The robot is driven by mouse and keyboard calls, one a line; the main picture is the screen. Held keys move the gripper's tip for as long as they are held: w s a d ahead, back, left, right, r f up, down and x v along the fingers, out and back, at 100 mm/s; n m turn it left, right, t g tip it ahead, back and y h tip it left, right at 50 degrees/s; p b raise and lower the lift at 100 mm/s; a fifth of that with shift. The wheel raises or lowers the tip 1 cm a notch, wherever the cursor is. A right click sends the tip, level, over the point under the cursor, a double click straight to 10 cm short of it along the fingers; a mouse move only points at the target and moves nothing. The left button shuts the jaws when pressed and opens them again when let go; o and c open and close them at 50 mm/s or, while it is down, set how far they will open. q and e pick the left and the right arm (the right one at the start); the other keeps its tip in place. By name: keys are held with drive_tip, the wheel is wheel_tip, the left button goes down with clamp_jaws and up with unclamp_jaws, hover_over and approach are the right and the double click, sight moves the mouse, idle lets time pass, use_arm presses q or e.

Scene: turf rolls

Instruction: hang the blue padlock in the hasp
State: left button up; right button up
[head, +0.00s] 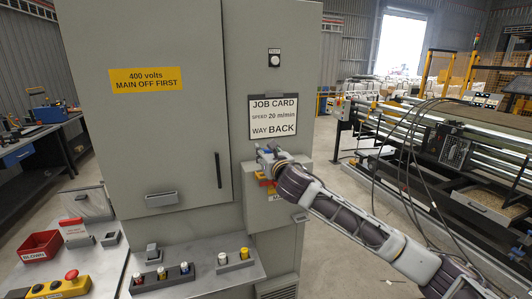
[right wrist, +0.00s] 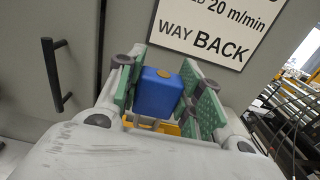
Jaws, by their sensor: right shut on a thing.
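The blue padlock (right wrist: 158,93) is held between the green finger pads of my right gripper (right wrist: 167,95). A brass-coloured disc shows on its upper end, and its grey shackle is at the lower end in the right wrist view. In the head view this gripper (head: 268,155) is in front of the grey switch box on the cabinet, just above a red and yellow part (head: 267,183). Yellow also shows behind the padlock in the right wrist view. I cannot make out the hasp clearly, nor whether the shackle touches it. My left gripper is not in view.
The job card (head: 273,116) is just above the gripper on the tall grey cabinet (head: 150,130). A black door handle (head: 218,170) is to the left. Below is a shelf with several switches or fuses (head: 185,268). A red bin (head: 40,246) stands at far left.

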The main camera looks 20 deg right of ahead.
drive_tip(key=p, duration=0.2)
drive_tip(key=shift+p, duration=0.35)
idle(2.5)
drive_tip(key=shift+f+b, duration=1.1)
drive_tip(key=shift+f, duration=1.45)
idle(1.2)
drive_tip(key=o, duration=1.1)
drive_tip(key=shift+o, duration=0.2)
drive_tip(key=shift+s, duration=0.2)
